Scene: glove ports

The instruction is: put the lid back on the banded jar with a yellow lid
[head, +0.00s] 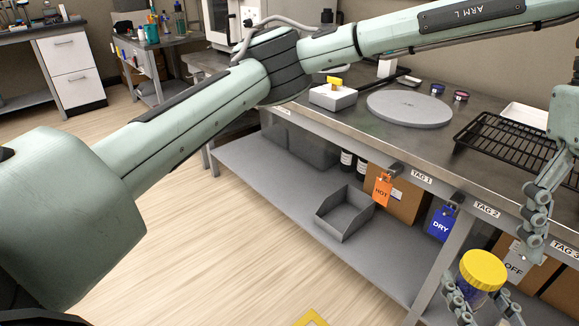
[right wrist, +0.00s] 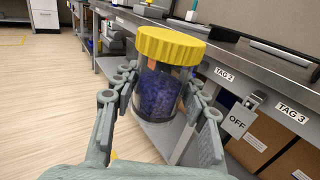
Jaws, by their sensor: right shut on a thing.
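The jar (head: 478,294) is clear with dark blue-purple contents, and its ribbed yellow lid (head: 483,269) sits over its mouth. In the right wrist view the jar (right wrist: 158,92) is upright between the fingers, with the lid (right wrist: 170,45) on top; I cannot tell whether it is fully seated. My right gripper (head: 482,306) is shut on the jar, in front of the bench and clear of the floor. My left gripper (head: 540,205) hangs above and right of the jar, apart from the lid.
The steel bench (head: 378,130) holds a grey round plate (head: 409,108), a black wire rack (head: 505,142) and a white box (head: 333,97). Tags hang on its front edge. A grey open bin (head: 345,213) stands on the lower shelf.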

